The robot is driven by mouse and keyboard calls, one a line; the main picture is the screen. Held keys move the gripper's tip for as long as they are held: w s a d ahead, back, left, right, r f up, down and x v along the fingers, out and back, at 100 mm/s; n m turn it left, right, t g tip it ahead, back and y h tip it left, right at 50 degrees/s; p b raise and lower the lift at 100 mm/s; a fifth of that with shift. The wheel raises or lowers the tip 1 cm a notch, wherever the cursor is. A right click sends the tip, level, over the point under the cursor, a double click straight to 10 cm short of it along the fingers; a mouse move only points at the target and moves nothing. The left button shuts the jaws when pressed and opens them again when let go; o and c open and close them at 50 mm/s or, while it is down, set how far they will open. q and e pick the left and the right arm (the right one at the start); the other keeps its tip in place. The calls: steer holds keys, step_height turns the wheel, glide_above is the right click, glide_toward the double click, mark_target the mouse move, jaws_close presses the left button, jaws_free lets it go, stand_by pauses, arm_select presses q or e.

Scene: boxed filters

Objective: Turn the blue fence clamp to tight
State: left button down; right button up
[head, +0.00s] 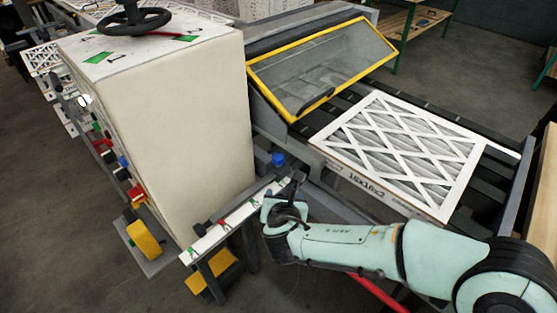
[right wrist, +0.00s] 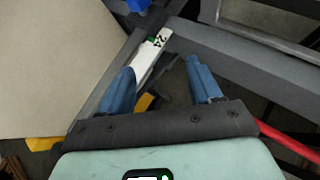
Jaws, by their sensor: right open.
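The blue fence clamp (head: 277,159) is a small blue knob at the right end of the white scale strip, close to the cream cabinet's right side. In the right wrist view the blue clamp (right wrist: 137,5) shows only in part at the top edge. My right gripper (head: 288,192) is open and empty, just in front of the clamp and apart from it. In the right wrist view its two blue fingers (right wrist: 163,80) are spread with the scale strip showing beyond them. My left gripper is not in view.
The white scale strip (head: 232,222) carries red and green marks. A tall cream cabinet (head: 180,120) stands left of my right gripper. A pleated filter (head: 400,150) lies on the dark slatted conveyor behind my arm, by a yellow-framed guard (head: 320,65). A red bar (head: 375,290) runs below my arm.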

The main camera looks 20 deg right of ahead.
mark_target(278, 159)
step_height(278, 159, up, 5)
steer(key=w+n+t, duration=0.2)
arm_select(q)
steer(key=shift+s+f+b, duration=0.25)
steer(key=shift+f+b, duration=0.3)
arm_select(e)
steer(key=shift+h, duration=0.4)
steer(key=x, duration=1.3)
steer(key=shift+w+a+f, duration=0.15)
steer(key=shift+a, duration=0.05)
steer(key=shift+c, duration=0.4)
